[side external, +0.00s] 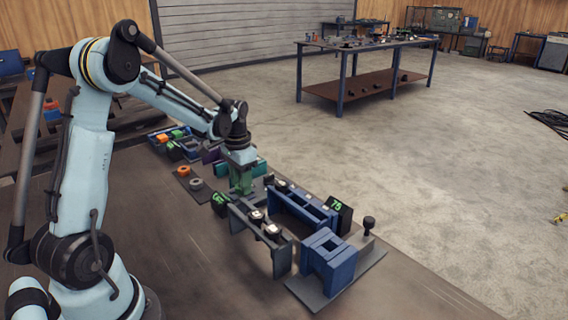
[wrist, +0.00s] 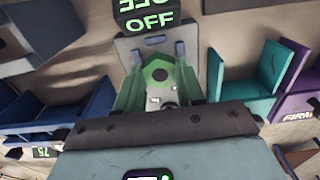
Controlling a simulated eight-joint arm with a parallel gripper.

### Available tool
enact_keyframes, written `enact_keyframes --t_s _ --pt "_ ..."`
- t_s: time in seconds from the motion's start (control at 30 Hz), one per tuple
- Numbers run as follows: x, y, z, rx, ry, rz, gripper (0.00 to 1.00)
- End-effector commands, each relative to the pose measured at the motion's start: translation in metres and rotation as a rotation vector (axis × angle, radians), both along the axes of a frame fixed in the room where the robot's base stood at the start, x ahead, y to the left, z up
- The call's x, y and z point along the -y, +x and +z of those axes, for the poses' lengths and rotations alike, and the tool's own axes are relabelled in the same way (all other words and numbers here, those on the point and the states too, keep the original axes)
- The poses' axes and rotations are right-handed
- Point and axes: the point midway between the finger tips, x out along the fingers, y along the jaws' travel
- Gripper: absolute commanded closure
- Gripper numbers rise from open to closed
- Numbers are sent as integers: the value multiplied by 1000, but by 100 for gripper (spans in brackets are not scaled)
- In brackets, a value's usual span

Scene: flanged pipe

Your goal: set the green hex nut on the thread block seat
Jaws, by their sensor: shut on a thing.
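My gripper (side external: 241,187) has green fingers and points down among the fixtures in the side view. In the wrist view my gripper (wrist: 161,90) is shut on the green hex nut (wrist: 160,72), which sits between the fingers with a darker opening facing the camera. Behind the nut is a grey plate (wrist: 128,46) with blue uprights, below a black OFF display. I cannot tell for sure whether this plate is the thread block seat, or whether the nut touches it. In the side view the fingers and fixtures hide the nut.
A black OFF display (wrist: 150,19) stands just past the nut. Teal (wrist: 250,80) and purple (wrist: 296,92) holders lie to the right in the wrist view. In the side view, a blue rack (side external: 300,212), a grey stand (side external: 262,232) and a blue block (side external: 328,262) stand in front.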

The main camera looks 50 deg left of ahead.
Motion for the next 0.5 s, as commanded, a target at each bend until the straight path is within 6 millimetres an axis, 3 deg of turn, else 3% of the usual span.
enact_keyframes --t_s 0.5 --pt "0 0 -8 0 0 0 95"
